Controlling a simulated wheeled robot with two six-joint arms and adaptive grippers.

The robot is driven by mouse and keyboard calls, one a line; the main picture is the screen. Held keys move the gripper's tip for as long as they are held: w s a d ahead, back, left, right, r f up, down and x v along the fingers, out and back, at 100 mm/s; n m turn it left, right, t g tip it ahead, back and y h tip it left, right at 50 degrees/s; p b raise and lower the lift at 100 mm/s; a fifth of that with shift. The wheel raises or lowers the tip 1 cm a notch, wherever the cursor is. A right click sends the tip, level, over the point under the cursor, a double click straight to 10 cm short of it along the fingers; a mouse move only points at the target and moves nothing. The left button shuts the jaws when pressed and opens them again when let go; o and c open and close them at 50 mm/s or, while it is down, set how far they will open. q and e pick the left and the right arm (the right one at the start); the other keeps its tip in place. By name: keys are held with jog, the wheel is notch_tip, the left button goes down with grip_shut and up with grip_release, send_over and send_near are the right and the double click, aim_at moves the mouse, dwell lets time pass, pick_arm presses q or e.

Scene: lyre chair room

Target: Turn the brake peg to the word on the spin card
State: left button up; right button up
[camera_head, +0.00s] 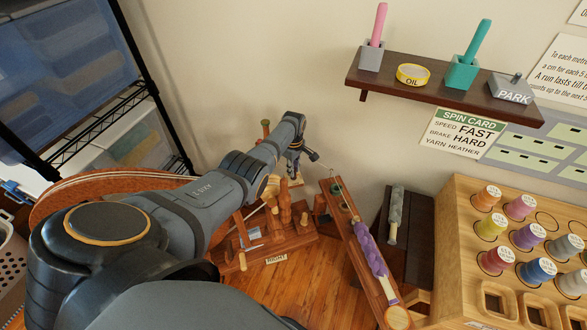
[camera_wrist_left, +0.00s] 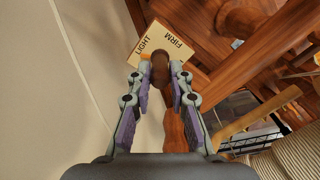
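The spin card (camera_head: 464,132) on the wall reads speed FAST, brake HARD, yarn HEATHER. My left gripper (camera_head: 296,167) is low by the wall at the back of the wooden spinning wheel. In the left wrist view the brake peg (camera_wrist_left: 160,70), a brown wooden peg, stands between the fingertips of my left gripper (camera_wrist_left: 160,75). The fingertips are close on both sides of it; I cannot tell whether they touch. Behind the peg is a pale brake plate (camera_wrist_left: 150,32) with the words LIGHT and FIRM; part of it is hidden. My right gripper is not in view.
A wooden spool rack (camera_head: 455,230) stands at the right. A purple-wound bar (camera_head: 370,250) and wooden wheel parts (camera_head: 290,235) are near the gripper.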

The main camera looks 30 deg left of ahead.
pick_arm(q)
jog(key=o, duration=0.4)
jog(key=shift+o, duration=0.2)
jog(key=shift+r, duration=0.15)
notch_tip(320, 180, up, 12)
dwell(0.5)
